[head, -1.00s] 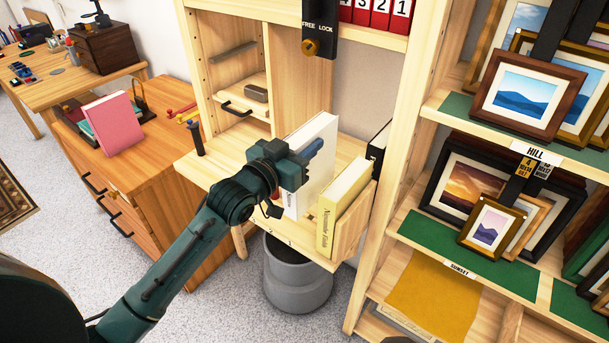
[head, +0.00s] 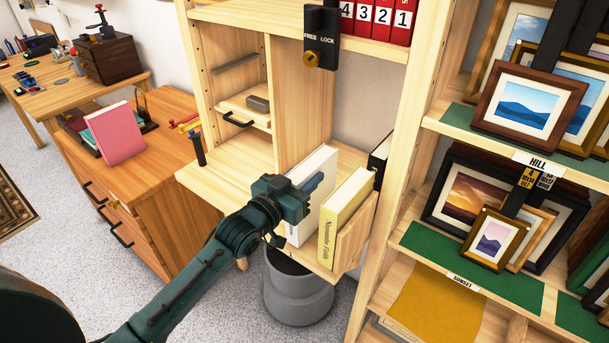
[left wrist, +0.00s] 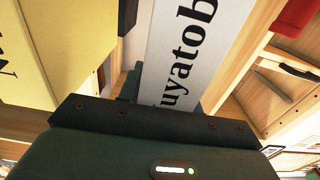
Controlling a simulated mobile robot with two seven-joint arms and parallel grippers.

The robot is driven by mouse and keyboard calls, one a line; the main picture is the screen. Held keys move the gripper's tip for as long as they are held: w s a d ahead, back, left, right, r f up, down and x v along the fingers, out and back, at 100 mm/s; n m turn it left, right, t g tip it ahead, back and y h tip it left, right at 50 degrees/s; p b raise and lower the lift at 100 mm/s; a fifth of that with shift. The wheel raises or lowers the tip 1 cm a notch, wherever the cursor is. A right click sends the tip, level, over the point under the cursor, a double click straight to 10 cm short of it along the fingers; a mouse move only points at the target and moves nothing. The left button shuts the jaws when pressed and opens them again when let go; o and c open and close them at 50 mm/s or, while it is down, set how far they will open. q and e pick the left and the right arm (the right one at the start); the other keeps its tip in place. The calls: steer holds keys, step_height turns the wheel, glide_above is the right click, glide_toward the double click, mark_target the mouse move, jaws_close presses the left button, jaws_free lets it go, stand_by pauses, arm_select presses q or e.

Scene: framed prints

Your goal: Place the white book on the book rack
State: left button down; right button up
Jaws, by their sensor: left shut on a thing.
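The white book (head: 316,180) stands upright, leaning slightly in the picture, just left of the yellow book (head: 344,215). My left gripper (head: 300,193) is shut on the white book from its left side. The book rack is the wooden holder with a wooden end (head: 356,235) to the right of the yellow book. The left wrist view shows the white book's lettered spine (left wrist: 180,60) and the yellow book (left wrist: 70,50) beside it, with a gap between. The white book's lower edge is partly hidden, so I cannot tell whether it touches the rack. My right gripper is out of view.
A black-spined item (head: 380,160) stands behind the rack at the cabinet's right wall. A grey bin (head: 298,292) stands below. A pink book (head: 116,132) is on the drawer cabinet at left. Framed prints (head: 528,102) fill the right shelves.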

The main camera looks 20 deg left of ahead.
arm_select(q)
steer(key=shift+f, duration=0.1)
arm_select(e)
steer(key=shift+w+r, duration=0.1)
arm_select(q)
steer(key=c, duration=1)
jaws_free()
steer(key=shift+f, duration=0.15)
steer(key=shift+o, duration=0.2)
steer(key=shift+r, duration=0.5)
steer(key=v, duration=1.1)
steer(key=s+d+f+g+y, duration=0.1)
steer(key=s+d+f+g, duration=0.2)
steer(key=s+f, duration=0.4)
steer(key=s+d+f+g+y, duration=0.1)
steer(key=s+d+f+g, duration=0.2)
steer(key=s+f, duration=0.5)
step_height(320, 180, down, 3)
steer(key=shift+d+f+n, duration=0.1)
steer(key=shift+d+n, duration=0.15)
steer(key=shift+n, duration=0.05)
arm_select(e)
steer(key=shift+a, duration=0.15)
arm_select(q)
steer(key=shift+s+a+r+y+p, duration=0.3)
steer(key=shift+a+y+p, duration=0.15)
steer(key=shift+p, duration=0.65)
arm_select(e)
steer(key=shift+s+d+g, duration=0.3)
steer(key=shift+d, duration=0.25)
